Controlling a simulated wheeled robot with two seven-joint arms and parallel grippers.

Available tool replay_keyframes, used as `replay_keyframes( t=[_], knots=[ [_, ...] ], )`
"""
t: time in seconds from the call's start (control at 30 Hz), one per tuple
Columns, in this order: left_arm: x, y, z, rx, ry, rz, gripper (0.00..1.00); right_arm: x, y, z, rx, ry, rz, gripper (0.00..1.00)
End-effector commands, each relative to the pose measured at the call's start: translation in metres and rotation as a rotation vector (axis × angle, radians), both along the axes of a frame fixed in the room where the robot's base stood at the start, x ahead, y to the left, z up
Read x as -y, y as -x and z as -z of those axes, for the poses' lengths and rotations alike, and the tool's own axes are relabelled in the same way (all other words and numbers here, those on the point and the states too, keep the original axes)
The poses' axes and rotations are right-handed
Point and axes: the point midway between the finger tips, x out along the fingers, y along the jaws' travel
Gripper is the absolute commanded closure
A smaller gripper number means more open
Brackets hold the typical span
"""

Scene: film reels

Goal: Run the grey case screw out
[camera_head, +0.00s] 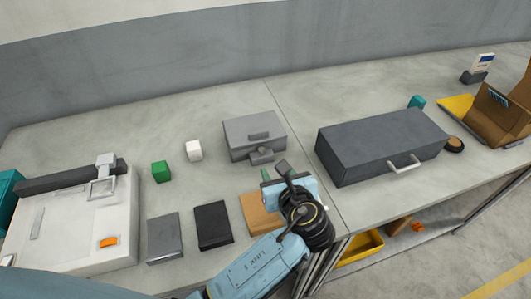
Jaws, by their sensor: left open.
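My black wrist hides part of an orange-brown block. My right gripper is not in view.
A large dark grey case (370,147) with a light handle stands to the right. A green cube (160,171) and a white cube (194,150) lie to the left. Dark slabs (212,226) lie in front, beside a white machine (75,220). The table behind the small case is clear.

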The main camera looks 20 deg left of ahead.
Motion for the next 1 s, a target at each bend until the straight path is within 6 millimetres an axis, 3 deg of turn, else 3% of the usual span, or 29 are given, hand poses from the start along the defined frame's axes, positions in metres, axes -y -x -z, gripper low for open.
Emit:
replay_keyframes(
  t=[0.17, 0.5, 0.97, 1.0],
  knots=[
    [-0.021, -0.031, 0.016, 0.001, -0.002, -0.002, 0.6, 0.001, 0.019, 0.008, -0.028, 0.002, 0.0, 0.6],
    [-0.05, -0.076, 0.038, 0.0, 0.002, -0.001, 0.6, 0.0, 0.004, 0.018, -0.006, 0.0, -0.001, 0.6],
    [-0.057, -0.085, 0.042, 0.0, 0.003, -0.001, 0.6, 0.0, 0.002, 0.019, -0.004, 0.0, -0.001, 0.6],
    [-0.057, -0.085, 0.042, 0.0, 0.003, -0.001, 0.65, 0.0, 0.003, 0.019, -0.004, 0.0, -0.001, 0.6]
  ],
)
